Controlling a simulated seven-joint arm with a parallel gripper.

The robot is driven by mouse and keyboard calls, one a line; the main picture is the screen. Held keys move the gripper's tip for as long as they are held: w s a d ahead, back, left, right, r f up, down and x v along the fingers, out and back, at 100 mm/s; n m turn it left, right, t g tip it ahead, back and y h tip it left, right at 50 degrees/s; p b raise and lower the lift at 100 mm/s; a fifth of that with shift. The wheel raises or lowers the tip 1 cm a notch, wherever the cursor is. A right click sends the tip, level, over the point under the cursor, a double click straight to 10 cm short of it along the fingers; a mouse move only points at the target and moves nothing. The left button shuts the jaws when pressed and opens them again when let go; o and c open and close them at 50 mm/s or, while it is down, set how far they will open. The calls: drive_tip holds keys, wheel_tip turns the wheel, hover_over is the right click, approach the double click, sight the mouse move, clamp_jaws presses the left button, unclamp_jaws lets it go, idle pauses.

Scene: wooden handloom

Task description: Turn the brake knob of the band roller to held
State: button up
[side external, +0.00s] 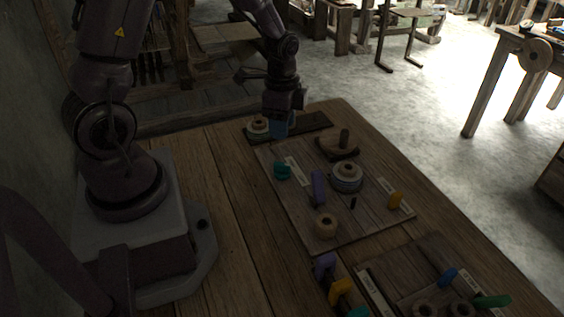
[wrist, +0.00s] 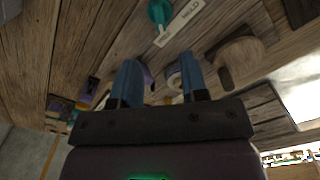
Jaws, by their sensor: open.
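Several coloured knobs sit on a wooden board (side external: 300,225); I cannot tell which is the band roller's brake knob. A teal knob (side external: 282,171) is beside a white label (side external: 298,170) and also shows at the top of the wrist view (wrist: 160,12). A purple lever (side external: 318,187) stands mid-board, and a yellow knob (side external: 394,200) is at its right by another label. The label text is too small to read surely. My gripper (side external: 279,126) is open, its blue fingers apart in the wrist view (wrist: 161,80), near the board's far end, away from the teal knob.
A pale spool (side external: 258,125) stands on a dark strip beside my gripper. A round wooden piece with a peg (side external: 339,146), a white-wound spool (side external: 346,176) and a wooden ring (side external: 326,224) stand on the board. A second board (side external: 385,262) with knobs lies nearer the camera.

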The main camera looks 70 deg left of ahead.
sight(282, 164)
wheel_tip(282, 164, down, 11)
drive_tip(key=shift+f, duration=0.15)
drive_tip(key=shift+c, duration=0.2)
clamp_jaws()
